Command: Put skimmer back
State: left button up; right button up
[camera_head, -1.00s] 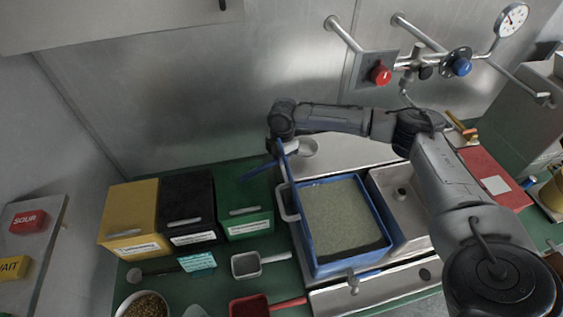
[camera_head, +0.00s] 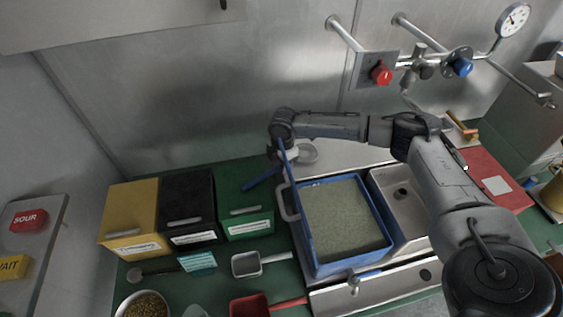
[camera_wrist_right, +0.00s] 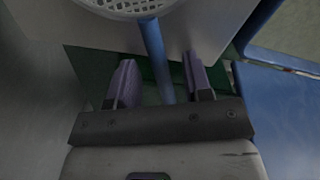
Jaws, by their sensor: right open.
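The skimmer has a pale perforated head and a blue handle. In the head view its handle (camera_head: 262,179) slants over the green worktop beside the blue tub, and its head (camera_head: 307,153) shows behind the tub over the metal surface. My right gripper (camera_head: 278,155) is above the handle, partly hidden by its own arm. In the right wrist view the fingers of my right gripper (camera_wrist_right: 158,85) are open, with the blue handle (camera_wrist_right: 153,45) between them and the mesh head (camera_wrist_right: 125,6) beyond. I cannot tell whether the skimmer fully rests on the surface. My left gripper is out of view.
The blue tub (camera_head: 304,240) of greenish liquid or grain stands right of the handle. Yellow (camera_head: 130,215), black (camera_head: 187,205) and green (camera_head: 243,200) bins stand left.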

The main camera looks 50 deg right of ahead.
jog(key=shift+r, duration=0.45)
notch_tip(320, 180, up, 11)
jog(key=shift+d+r+p, duration=0.2)
jog(key=shift+p, duration=0.2)
jog(key=shift+s, duration=0.1)
